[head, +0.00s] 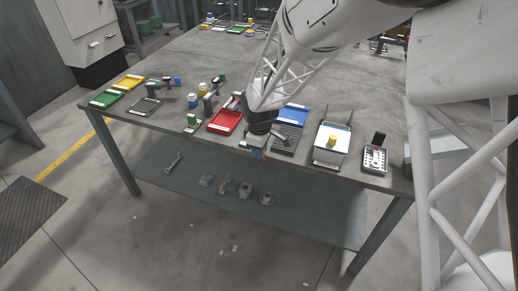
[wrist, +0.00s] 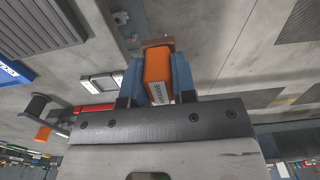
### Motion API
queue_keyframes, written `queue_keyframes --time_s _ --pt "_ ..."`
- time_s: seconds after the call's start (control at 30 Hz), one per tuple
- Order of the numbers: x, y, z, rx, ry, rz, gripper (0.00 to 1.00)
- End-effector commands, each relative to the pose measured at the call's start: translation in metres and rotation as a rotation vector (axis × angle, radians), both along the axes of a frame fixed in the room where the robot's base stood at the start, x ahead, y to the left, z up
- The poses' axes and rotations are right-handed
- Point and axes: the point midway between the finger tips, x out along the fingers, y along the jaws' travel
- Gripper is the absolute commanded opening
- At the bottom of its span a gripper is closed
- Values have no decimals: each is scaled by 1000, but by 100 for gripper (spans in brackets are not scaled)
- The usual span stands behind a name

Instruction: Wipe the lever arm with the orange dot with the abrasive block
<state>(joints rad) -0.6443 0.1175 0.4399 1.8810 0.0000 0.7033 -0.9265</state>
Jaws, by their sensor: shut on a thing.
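My gripper (wrist: 157,78) is shut on an orange abrasive block (wrist: 158,68) with a white printed label, held between two blue fingers in the wrist view. In the head view my gripper (head: 257,151) hangs at the table's front edge, with the block mostly hidden. Dark lever-like fixtures (head: 211,98) stand left of it behind the red tray, and another (head: 157,83) stands farther left. At the left of the wrist view, a dark part (wrist: 37,108) has a small orange patch (wrist: 42,134) beside it. I cannot tell which lever arm bears the orange dot.
The table (head: 170,112) holds a red tray (head: 225,121), a blue tray (head: 293,114), a ribbed dark plate (head: 286,139), a white-topped box (head: 331,147) and a perforated block (head: 375,159). Green and yellow trays (head: 105,98) lie far left. Metal parts lie on the lower shelf (head: 310,212).

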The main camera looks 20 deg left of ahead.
Motion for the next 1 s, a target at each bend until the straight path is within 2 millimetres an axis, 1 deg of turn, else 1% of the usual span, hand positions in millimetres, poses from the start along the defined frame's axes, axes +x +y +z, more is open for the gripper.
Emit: queue_keyframes --time_s 0.47,0.63,0.77,0.87,1.0 --pt "1 0 0 0 0 0 2" --pt "6 4 1 0 0 0 2" --pt "16 13 5 1 -2 0 2" --pt "27 21 7 0 0 0 2" --pt "49 38 14 1 -1 0 2"
